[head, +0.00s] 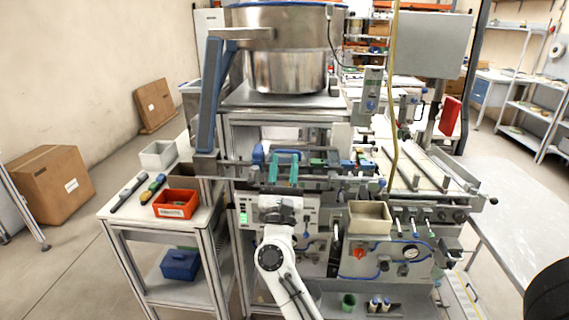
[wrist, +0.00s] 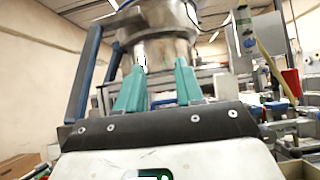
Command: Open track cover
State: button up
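My gripper (head: 284,160) is in front of the middle of the track (head: 325,171), a narrow metal rail below the big steel bowl. Its two teal fingers point away from my arm. In the wrist view, my gripper (wrist: 160,68) has its fingers apart with nothing visible between them but the bowl behind. A blue part (head: 258,155) sits on the track just left of the fingers. Another blue part shows behind and between them. I cannot tell which of these is the track cover, or whether a finger touches it.
The steel bowl (head: 287,66) stands above the track, with a blue chute (head: 209,95) at its left. A beige bin (head: 369,217) is right of my arm. A red bin (head: 176,204) and a pale bin (head: 158,154) are on the left side table.

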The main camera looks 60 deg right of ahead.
dwell(0.5)
jog(key=shift+f, duration=0.1)
jog(key=shift+c, duration=0.6)
jog(key=shift+t+h, duration=0.3)
jog(key=shift+h, duration=0.2)
jog(key=d+f+b, duration=0.1)
jog(key=f+b, duration=0.2)
jog(key=f, duration=0.2)
jog(key=d+f+b, duration=0.2)
jog(key=f+b, duration=0.1)
jog(key=f, duration=0.3)
jog(key=d+f+b, duration=0.1)
jog(key=f+b, duration=0.2)
jog(key=f, duration=0.3)
jog(key=shift+w+d, duration=0.1)
jog(key=shift+d, duration=0.1)
grip_shut()
jog(key=p+x, duration=0.3)
jog(key=x, duration=0.7)
